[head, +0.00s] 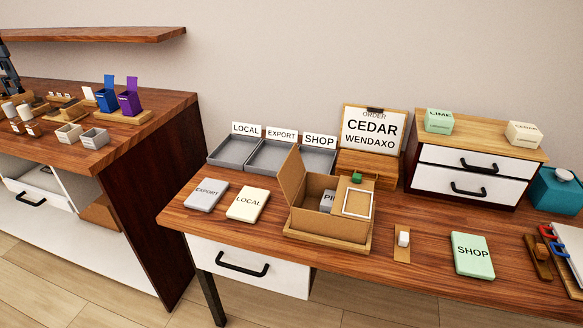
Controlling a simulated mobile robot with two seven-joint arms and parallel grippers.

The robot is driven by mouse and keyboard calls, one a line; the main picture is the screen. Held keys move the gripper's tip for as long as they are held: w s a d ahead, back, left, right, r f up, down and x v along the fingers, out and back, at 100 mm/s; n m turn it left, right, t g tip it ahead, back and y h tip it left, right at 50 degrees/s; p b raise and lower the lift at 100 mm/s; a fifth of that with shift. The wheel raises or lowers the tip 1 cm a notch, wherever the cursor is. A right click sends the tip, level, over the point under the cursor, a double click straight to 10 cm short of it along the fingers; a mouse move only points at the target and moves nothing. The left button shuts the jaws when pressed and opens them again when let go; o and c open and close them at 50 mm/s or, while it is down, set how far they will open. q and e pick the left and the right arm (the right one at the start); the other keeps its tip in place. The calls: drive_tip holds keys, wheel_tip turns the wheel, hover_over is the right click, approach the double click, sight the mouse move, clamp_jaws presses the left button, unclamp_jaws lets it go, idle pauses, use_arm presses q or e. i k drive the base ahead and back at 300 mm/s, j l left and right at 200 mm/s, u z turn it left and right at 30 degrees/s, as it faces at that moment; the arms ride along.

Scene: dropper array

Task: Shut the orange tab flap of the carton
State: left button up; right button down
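The brown cardboard carton (325,224) sits on a wooden base on the desk, in the middle of the head view. Its left flap (292,176) stands up, tilted a little to the left. On its right side a flap (352,183) with a green tab (356,178) and a white rectangular outline lies over the opening. A grey item (327,201) with partly hidden lettering shows inside the carton. I cannot make out an orange tab on the raised flap. Neither of my grippers is in view.
Grey trays (273,155) and an order sign (373,131) stand behind the carton. The EXPORT card (206,195) and LOCAL card (248,204) lie to its left. A small white-topped item (403,240) and the SHOP card (473,255) lie to its right. A drawer unit (470,165) stands back right.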

sight(290, 174)
drive_tip(key=j+z, duration=0.25)
drive_tip(key=j, duration=0.3)
drive_tip(key=j+z, duration=0.25)
drive_tip(key=j, duration=0.25)
drive_tip(key=k+j+z, duration=0.1)
drive_tip(key=j+z, duration=0.15)
drive_tip(key=j, duration=0.3)
drive_tip(key=k+j+z, duration=0.1)
drive_tip(key=j+z, duration=0.15)
drive_tip(key=j, duration=0.25)
